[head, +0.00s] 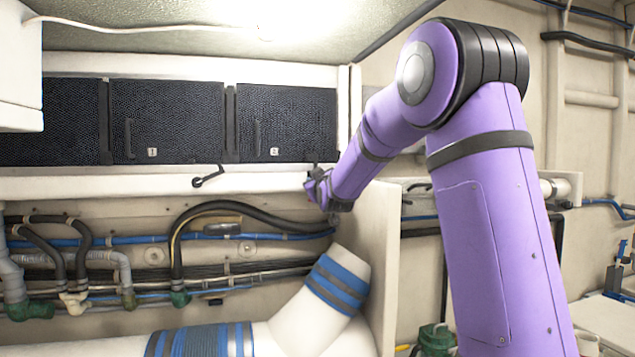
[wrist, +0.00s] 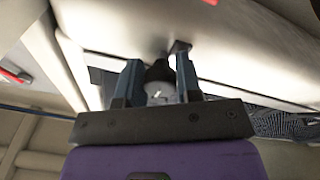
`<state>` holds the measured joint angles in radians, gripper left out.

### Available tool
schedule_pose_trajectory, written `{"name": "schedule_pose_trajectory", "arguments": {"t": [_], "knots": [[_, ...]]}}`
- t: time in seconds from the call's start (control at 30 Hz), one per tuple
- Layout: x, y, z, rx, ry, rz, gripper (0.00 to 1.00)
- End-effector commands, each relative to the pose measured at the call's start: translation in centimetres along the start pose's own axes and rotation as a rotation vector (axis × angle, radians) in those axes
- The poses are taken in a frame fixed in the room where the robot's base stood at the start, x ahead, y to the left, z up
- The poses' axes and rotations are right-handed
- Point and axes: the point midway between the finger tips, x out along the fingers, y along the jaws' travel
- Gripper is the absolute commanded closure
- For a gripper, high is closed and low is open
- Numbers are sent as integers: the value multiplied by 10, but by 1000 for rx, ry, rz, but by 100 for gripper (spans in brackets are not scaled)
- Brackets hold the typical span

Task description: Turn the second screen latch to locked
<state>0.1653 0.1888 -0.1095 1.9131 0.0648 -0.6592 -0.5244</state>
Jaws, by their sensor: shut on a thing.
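The first latch (head: 208,176) is a black lever on the rail below the first screen, slanting down to the left. My gripper (head: 318,186) is at the rail below the right end of the second screen. In the wrist view my gripper (wrist: 157,66) has its two fingers on either side of the dark second latch (wrist: 159,73), shut on it. In the head view the gripper mostly hides this latch, so its angle is unclear.
Black and blue hoses (head: 225,207) run just below the rail. A large white pipe with blue bands (head: 338,284) rises below my gripper. A white partition (head: 372,240) stands close to the right of it.

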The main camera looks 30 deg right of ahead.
Motion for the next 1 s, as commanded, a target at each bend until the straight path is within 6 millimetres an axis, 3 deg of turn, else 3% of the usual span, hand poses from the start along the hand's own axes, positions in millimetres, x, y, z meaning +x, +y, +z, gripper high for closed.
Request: {"name": "schedule_pose_trajectory", "arguments": {"t": [0.2,0.23,0.33,0.7,1.0], "knots": [[0,0,-3,-3,6,0,100],[0,0,-3,-3,6,-1,65],[0,0,-2,-2,5,-1,43],[-5,0,-2,0,3,0,43],[-54,0,-2,0,3,-1,43]]}}
